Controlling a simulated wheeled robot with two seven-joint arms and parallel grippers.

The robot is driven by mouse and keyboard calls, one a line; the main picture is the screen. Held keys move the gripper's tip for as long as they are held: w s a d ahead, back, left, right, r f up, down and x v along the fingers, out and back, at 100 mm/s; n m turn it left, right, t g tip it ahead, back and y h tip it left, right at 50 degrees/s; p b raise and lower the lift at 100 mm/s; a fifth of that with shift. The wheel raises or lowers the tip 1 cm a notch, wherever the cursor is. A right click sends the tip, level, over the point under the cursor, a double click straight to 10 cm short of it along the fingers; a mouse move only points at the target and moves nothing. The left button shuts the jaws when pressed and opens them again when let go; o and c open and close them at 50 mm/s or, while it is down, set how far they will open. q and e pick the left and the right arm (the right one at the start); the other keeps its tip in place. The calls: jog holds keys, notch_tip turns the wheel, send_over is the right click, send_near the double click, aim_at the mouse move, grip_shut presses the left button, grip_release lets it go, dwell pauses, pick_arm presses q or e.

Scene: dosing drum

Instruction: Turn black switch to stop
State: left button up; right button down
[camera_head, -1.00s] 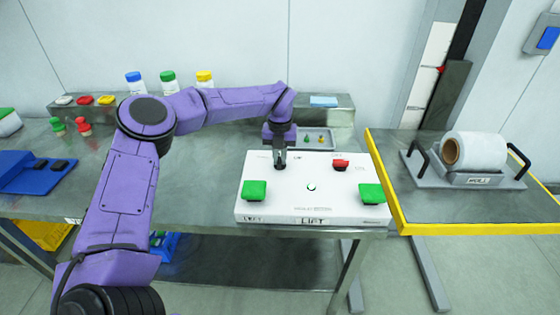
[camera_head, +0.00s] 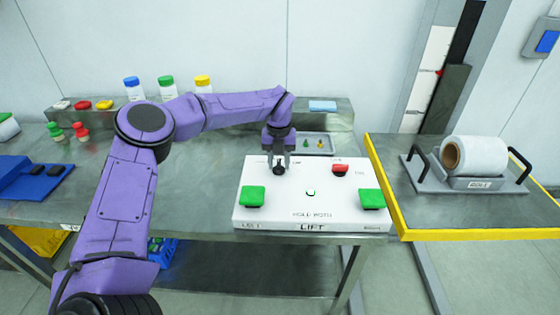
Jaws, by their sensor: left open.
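The white control box (camera_head: 285,205) stands at the front right of the steel table. It carries a black switch (camera_head: 279,170) at its upper left, a red button (camera_head: 340,169) at upper right and green buttons at left (camera_head: 252,196) and right (camera_head: 371,199). My left gripper (camera_head: 279,163) points down at the black switch, its jaws open with a finger on either side of it. Whether the fingers touch the switch cannot be told. The switch's pointer and the small labels beside it are too small or hidden to read. My right gripper is not in view.
A yellow-edged platform (camera_head: 395,215) with a white roll (camera_head: 473,155) in a handled cradle stands at the right. A small tray (camera_head: 318,143) lies behind the box. Bottles with coloured caps stand on a back shelf (camera_head: 235,113). Blue holders (camera_head: 35,180) lie at far left.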

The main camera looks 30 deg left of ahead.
aim_at(280, 162)
pick_arm(q)
notch_tip(280, 162, up, 10)
jog(key=b, duration=0.1)
jog(key=shift+r, duration=0.2)
jog(key=shift+w, duration=0.1)
dwell(0.3)
